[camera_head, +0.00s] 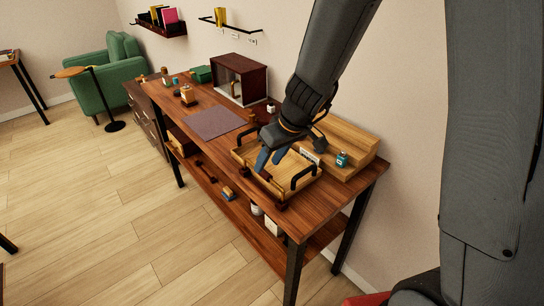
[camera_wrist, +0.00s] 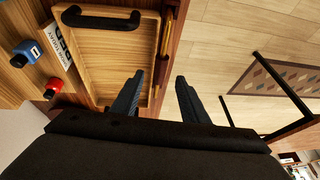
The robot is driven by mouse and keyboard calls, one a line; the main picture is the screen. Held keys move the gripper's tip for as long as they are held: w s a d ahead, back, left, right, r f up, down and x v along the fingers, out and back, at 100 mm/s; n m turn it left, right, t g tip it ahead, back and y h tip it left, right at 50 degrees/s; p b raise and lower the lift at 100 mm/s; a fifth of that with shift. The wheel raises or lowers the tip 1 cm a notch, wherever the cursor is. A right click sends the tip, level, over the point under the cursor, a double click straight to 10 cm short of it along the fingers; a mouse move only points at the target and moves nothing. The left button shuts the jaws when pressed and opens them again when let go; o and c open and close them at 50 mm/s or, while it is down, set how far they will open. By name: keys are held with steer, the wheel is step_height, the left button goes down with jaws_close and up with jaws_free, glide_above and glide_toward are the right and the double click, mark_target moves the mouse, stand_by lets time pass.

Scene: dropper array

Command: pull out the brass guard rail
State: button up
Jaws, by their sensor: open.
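The brass guard rail (camera_wrist: 166,48) shows in the wrist view as a thin golden bar along the table's front edge, beside the wooden tray (camera_wrist: 118,48). My gripper (camera_head: 270,160) is over the front side of the tray, pointing down. In the wrist view my gripper (camera_wrist: 158,85) is open and empty, one finger on the tray side and one on the floor side of the rail's line. I cannot tell its height above the rail.
The tray has black handles (camera_wrist: 100,18). A blue bottle (camera_head: 342,159) stands on a wooden step (camera_head: 352,138) behind it; a red-capped bottle (camera_wrist: 53,87) shows in the wrist view. A grey mat (camera_head: 216,122) lies left on the table. Open floor (camera_head: 120,220) lies in front.

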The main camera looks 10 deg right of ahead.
mark_target(264, 170)
steer(key=x, duration=0.5)
steer(key=shift+w+a+f+b, duration=0.15)
steer(key=shift+f+b, duration=0.2)
steer(key=shift+b, duration=0.05)
jaws_close()
steer(key=shift+r+p, duration=0.4)
steer(key=shift+r, duration=0.25)
stand_by(0.5)
steer(key=shift+r+p, duration=1.95)
steer(key=shift+r, duration=0.4)
